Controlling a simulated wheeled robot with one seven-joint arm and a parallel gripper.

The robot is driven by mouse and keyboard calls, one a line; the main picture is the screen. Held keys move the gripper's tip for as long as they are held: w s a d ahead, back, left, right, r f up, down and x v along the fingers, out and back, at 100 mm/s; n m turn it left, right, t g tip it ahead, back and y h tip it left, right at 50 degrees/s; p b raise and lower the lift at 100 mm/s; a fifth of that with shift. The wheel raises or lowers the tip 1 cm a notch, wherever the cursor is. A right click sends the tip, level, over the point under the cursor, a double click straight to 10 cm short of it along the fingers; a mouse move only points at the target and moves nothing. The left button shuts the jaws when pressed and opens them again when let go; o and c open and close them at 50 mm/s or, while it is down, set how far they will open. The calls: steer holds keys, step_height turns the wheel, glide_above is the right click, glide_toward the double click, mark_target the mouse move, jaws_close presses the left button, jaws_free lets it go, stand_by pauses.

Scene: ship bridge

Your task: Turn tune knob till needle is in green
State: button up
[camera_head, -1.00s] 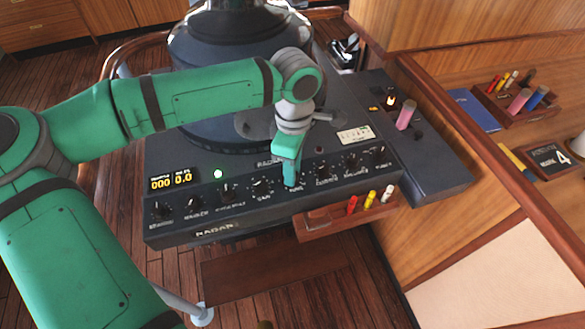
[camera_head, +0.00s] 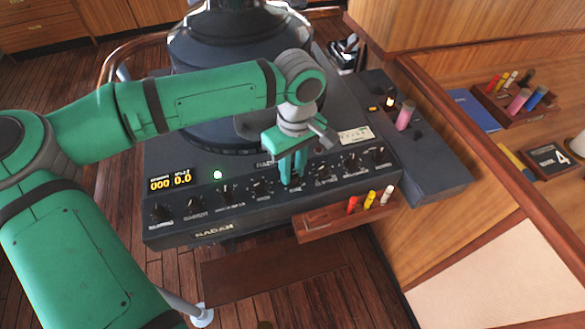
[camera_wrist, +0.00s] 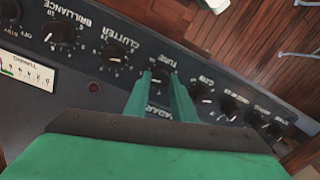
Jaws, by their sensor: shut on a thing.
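The tune knob (camera_wrist: 160,75) is a small dark knob in the row on the sloping front of the grey radar console. My gripper (camera_head: 290,183) points down over it, and the gripper fingers also show in the wrist view (camera_wrist: 160,88). They are closed on the knob, one on each side, and hide part of it. In the head view the meter (camera_head: 357,135) sits right of my gripper. I cannot make out its needle.
Other knobs stand close on both sides, such as clutter (camera_wrist: 113,52) and gain (camera_head: 262,188). A wooden holder (camera_head: 325,222) with coloured pens hangs below the panel's front edge. A pink cylinder (camera_head: 404,117) stands at the console's right.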

mark_target(294, 173)
stand_by(0.4)
steer(key=o, duration=1.1)
steer(key=shift+c, duration=0.2)
steer(key=shift+a, duration=0.1)
step_height(294, 173, up, 11)
steer(key=shift+w+d, duration=0.2)
steer(key=shift+s+f, duration=0.1)
steer(key=shift+s, duration=0.05)
